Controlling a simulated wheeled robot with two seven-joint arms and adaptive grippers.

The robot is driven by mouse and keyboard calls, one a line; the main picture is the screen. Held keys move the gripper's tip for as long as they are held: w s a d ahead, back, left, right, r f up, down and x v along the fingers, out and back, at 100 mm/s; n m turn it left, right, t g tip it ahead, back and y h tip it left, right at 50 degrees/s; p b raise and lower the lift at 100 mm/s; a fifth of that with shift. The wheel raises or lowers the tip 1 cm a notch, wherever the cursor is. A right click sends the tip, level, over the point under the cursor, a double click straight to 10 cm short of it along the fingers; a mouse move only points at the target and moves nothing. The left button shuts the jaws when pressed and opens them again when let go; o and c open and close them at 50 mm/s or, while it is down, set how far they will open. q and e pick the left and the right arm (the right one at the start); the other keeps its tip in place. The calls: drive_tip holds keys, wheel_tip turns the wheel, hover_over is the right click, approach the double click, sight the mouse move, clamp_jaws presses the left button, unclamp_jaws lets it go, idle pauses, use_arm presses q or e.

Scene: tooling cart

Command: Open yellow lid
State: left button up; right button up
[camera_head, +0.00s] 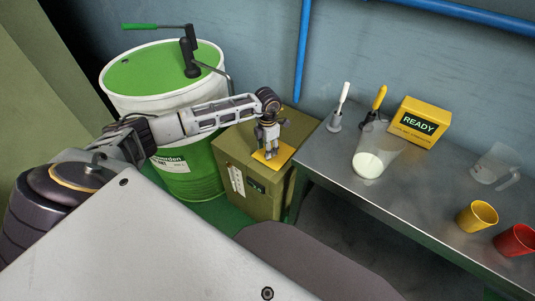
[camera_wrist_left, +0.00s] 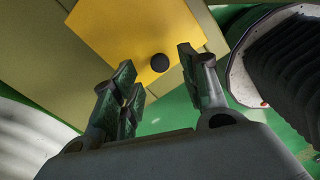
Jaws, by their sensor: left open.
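The yellow lid (camera_head: 284,153) is a flat yellow square on top of an olive-green box (camera_head: 234,148). In the left wrist view the lid (camera_wrist_left: 120,30) has a round black knob (camera_wrist_left: 159,62). The lid lies flat, apparently closed. My left gripper (camera_head: 269,154) points down over the lid and hides part of it in the head view. In the left wrist view the gripper (camera_wrist_left: 157,62) is open and empty, its fingers apart with the knob showing between and just beyond their tips. I cannot tell the exact height above the knob. My right gripper is not in view.
A green and white drum (camera_head: 125,85) with a pump stands behind the box. On the right, a metal bench (camera_head: 340,178) holds a beaker (camera_head: 375,155), two brushes, a yellow READY box (camera_head: 420,122), a clear jug (camera_head: 488,170), a yellow cup (camera_head: 477,217) and a red cup (camera_head: 515,240).

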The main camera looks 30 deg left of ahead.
use_arm(q)
drive_tip(key=shift+f, duration=1.8)
drive_tip(key=shift+c, duration=0.4)
clamp_jaws()
